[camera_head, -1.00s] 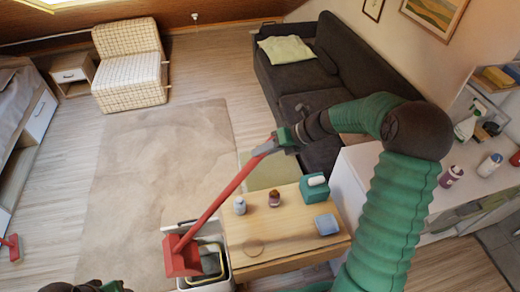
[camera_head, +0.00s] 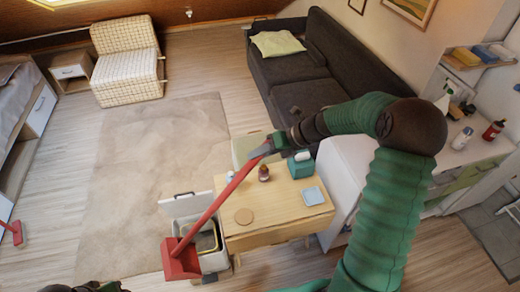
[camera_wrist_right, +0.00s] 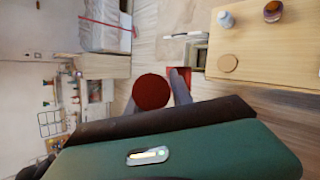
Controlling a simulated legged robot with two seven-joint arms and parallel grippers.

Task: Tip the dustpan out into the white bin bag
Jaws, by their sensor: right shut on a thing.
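My right gripper (camera_head: 276,145) is shut on the upper end of the red dustpan's long handle. The red dustpan (camera_head: 181,261) hangs low at the other end, over the front left side of the bin in the head view. I cannot tell its height or whether anything lies in it. The bin (camera_head: 216,262) stands left of the low table with its pale lid (camera_head: 187,205) raised; a yellow-edged opening shows inside. A white bag is not clearly distinguishable. In the wrist view the round red handle end (camera_wrist_right: 151,92) sits between the grey fingers. My left gripper is not clearly shown; only dark arm parts show at bottom left.
The wooden table (camera_head: 270,222) beside the bin holds a coaster (camera_head: 244,216), small bottles, a teal box (camera_head: 300,166) and a blue dish (camera_head: 312,196). A red brush (camera_head: 14,231) lies at far left. The rug (camera_head: 150,165) is clear.

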